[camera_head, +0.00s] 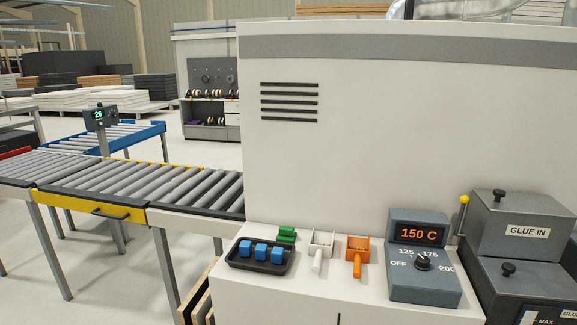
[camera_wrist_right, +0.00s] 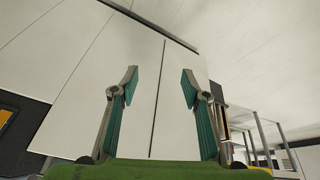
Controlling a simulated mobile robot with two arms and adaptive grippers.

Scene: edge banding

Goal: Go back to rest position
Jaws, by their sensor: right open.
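My right gripper (camera_wrist_right: 160,90) is open and empty in the right wrist view, its two teal-padded fingers spread wide. It faces the white cabinet front (camera_wrist_right: 135,85), which has a dark vertical seam between the fingers. Neither gripper shows in the head view, and my left gripper is not seen at all.
A white machine (camera_head: 400,130) fills the right. A roller conveyor (camera_head: 150,185) runs left.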

